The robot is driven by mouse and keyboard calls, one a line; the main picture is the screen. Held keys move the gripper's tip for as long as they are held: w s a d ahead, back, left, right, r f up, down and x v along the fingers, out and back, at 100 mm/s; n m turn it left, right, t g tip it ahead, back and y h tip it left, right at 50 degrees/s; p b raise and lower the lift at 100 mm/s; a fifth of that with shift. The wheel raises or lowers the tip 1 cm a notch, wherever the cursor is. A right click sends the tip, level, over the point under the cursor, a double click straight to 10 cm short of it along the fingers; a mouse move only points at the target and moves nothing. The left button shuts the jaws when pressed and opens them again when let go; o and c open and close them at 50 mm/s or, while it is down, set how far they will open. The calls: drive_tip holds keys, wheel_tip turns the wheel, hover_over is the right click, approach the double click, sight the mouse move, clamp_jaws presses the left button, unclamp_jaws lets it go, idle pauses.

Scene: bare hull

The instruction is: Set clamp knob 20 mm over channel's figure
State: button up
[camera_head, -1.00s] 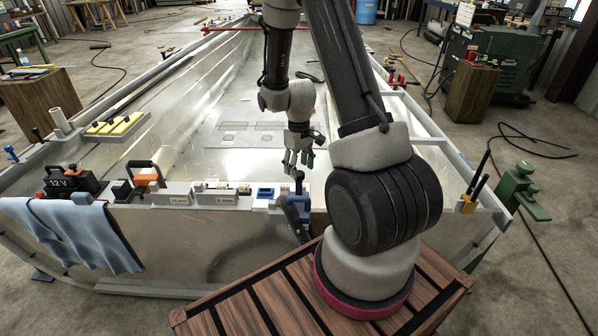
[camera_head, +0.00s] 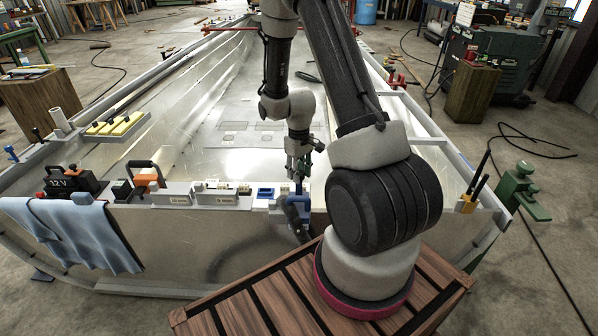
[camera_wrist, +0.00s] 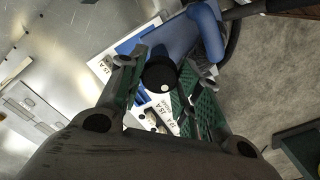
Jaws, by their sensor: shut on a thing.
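The clamp knob (camera_wrist: 160,74) is a round black knob with a pale dot, seen in the wrist view between my green-padded fingers. My gripper (camera_wrist: 157,82) is shut on it. In the head view my gripper (camera_head: 298,172) is just above the blue clamp (camera_head: 298,208) on the hull's near edge, and the knob is hard to make out. The blue clamp body also shows in the wrist view (camera_wrist: 207,32). Two grey channel pieces with white labels, a left one (camera_head: 173,188) and a right one (camera_head: 215,200), sit left of the clamp; their figures are too small to read surely.
A blue block (camera_head: 265,192) sits close left of the clamp. White label plates (camera_wrist: 100,67) lie beside it. An orange-and-black tool (camera_head: 146,175), a 12 V battery (camera_head: 70,182) and blue cloth (camera_head: 80,232) are farther left. The hull floor (camera_head: 255,160) behind is mostly open.

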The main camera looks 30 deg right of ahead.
drive_tip(key=shift+m, duration=0.3)
drive_tip(key=m, duration=1.2)
drive_tip(key=shift+m, duration=0.4)
drive_tip(key=m, duration=1.3)
drive_tip(key=o, duration=1)
drive_tip(key=shift+o, duration=0.2)
drive_tip(key=shift+r, duration=0.1)
